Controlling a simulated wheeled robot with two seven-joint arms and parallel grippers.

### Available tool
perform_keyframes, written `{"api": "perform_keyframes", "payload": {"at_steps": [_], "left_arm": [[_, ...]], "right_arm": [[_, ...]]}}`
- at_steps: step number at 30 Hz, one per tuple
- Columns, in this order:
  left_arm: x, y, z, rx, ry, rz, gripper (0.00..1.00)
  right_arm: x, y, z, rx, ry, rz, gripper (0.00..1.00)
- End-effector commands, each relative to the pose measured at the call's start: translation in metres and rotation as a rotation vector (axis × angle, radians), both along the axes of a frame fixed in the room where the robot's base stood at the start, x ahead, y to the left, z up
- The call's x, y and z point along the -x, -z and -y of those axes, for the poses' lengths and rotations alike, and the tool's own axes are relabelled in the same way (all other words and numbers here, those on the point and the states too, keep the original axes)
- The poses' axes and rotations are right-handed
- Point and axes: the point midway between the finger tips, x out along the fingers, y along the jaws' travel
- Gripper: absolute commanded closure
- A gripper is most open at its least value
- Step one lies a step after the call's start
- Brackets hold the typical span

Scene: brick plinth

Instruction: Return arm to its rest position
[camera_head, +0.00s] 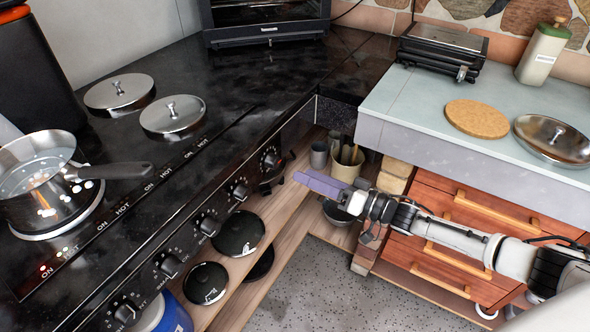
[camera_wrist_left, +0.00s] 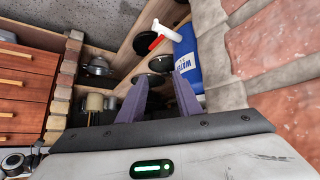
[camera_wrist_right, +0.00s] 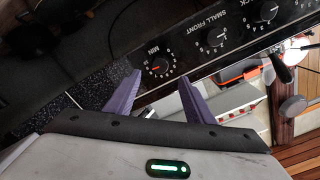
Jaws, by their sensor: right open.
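My right arm (camera_head: 455,238) comes in from the right in the head view, in front of the wooden drawers. My right gripper (camera_head: 308,183) has purple fingers and reaches towards the stove's knob panel. It is open and empty, its fingers (camera_wrist_right: 160,80) apart in the right wrist view, with knobs beyond them. My left gripper (camera_wrist_left: 160,82) shows only in its own wrist view. Its purple fingers are apart with nothing between them, above the lower shelf area. The left arm is out of the head view.
The black stove (camera_head: 230,75) bears a steel pot (camera_head: 42,190) and two lids (camera_head: 172,115). Its knobs (camera_head: 210,226) face my right gripper. A counter (camera_head: 420,105) stands above the drawers (camera_head: 450,235). Pans (camera_head: 239,234) lie on the low shelf. The grey floor (camera_head: 325,290) is clear.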

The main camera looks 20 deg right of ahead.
Motion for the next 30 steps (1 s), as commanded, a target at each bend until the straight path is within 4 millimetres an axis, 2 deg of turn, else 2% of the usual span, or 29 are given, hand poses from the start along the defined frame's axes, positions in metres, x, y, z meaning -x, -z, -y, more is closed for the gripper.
{"api": "perform_keyframes", "payload": {"at_steps": [6,22,26,29,30], "left_arm": [[0.000,0.000,0.000,0.000,0.000,0.000,0.69],[0.001,0.000,0.000,0.000,0.000,-0.001,0.69],[0.001,0.001,0.000,0.000,0.000,-0.002,0.69],[0.001,0.001,0.000,0.000,0.000,-0.002,0.69],[0.001,0.001,0.000,0.000,0.000,-0.002,0.69]], "right_arm": [[0.015,0.000,0.011,0.000,-0.001,0.001,0.51],[0.017,0.002,0.009,0.002,0.000,0.000,0.51],[0.032,0.024,-0.016,0.029,0.017,-0.017,0.51],[0.062,0.056,-0.054,0.096,0.054,-0.048,0.51],[0.078,0.070,-0.069,0.137,0.074,-0.065,0.51]]}}
